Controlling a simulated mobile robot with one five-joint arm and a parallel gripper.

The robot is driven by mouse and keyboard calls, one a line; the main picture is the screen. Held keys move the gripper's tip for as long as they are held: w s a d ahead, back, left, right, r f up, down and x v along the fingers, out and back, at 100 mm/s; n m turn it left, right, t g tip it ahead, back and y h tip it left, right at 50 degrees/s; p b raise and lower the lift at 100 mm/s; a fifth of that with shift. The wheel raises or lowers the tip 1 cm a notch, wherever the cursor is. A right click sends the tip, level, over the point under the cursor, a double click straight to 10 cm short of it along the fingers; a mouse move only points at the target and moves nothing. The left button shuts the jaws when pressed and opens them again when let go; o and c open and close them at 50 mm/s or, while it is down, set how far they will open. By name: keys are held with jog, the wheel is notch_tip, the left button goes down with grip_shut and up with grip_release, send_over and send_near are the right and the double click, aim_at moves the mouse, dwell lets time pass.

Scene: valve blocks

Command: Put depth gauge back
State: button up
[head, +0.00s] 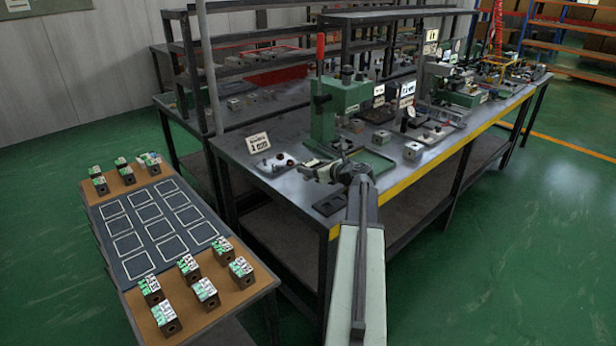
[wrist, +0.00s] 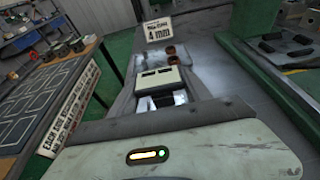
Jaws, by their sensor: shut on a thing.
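My gripper (head: 338,170) is over the front left corner of the workbench, beside the green press. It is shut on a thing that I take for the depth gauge. In the wrist view a cream block with dark slots (wrist: 158,80) shows between the grey fingers, with dark and shiny parts below it.
The sign reads 4 mm in the wrist view (wrist: 158,28). A low table (head: 185,190) with outlined squares and several valve blocks stands left.

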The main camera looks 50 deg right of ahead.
jog(key=shift+w, duration=0.6)
notch_tip(320, 180, down, 4)
jog(key=b, duration=0.4)
jog(key=shift+r, duration=0.2)
jog(key=shift+f, duration=0.25)
jog(key=o, duration=1.7)
jog(key=shift+r, duration=0.1)
jog(key=shift+r, duration=0.1)
jog(key=shift+s+r+p, duration=0.2)
jog(key=shift+r+p, duration=0.05)
jog(key=shift+p, duration=0.1)
jog(key=p+v, duration=0.3)
jog(key=v, duration=0.8)
jog(key=shift+s, duration=0.25)
